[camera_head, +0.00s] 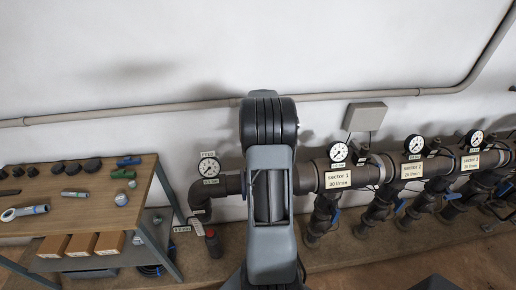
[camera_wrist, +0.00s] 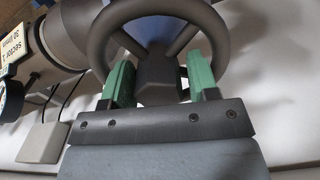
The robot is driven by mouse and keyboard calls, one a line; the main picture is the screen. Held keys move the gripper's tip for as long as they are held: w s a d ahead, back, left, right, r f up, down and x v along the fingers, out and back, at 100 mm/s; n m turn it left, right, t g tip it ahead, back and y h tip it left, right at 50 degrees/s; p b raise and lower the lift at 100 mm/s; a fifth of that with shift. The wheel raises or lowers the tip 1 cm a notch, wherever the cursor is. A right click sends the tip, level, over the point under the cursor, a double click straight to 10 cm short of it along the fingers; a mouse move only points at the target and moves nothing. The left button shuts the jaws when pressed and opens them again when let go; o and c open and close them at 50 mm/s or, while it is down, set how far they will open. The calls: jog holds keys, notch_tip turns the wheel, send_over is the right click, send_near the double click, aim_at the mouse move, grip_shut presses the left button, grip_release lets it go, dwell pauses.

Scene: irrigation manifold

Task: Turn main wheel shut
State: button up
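The main wheel (camera_wrist: 222,40) is a dark grey handwheel with spokes and a blocky hub (camera_wrist: 157,76), filling the upper middle of the wrist view. My gripper (camera_wrist: 160,78) has two green fingers, spread apart, one on each side of the hub near the lower rim. A narrow gap shows between the right finger and the hub; the left finger is very close to it, and I cannot tell if it touches. In the head view my arm hides the wheel and my gripper.
The dark manifold pipe (camera_head: 305,180) runs right, with gauges (camera_head: 338,152) and a sector 1 label (camera_head: 338,180). A grey box (camera_head: 364,116) is on the wall. A workbench (camera_head: 90,205) with tools and fittings stands at left.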

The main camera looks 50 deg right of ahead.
notch_tip(320, 180, up, 14)
jog(key=b, duration=0.1)
dwell(0.5)
jog(key=shift+w+d+f, duration=0.1)
dwell(0.4)
jog(key=f, duration=0.3)
jog(key=shift+s+a, duration=0.25)
jog(key=s+a+n+t, duration=0.1)
jog(key=s+a+n, duration=0.2)
jog(key=a, duration=0.8)
jog(key=s+a+n+t, duration=0.2)
jog(key=s+a+n, duration=0.1)
jog(key=a, duration=0.8)
jog(key=s+a+n+t, duration=0.1)
jog(key=s+a+n, duration=0.3)
jog(key=a, duration=0.8)
jog(key=shift+s+t, duration=0.2)
jog(key=shift+t, duration=0.1)
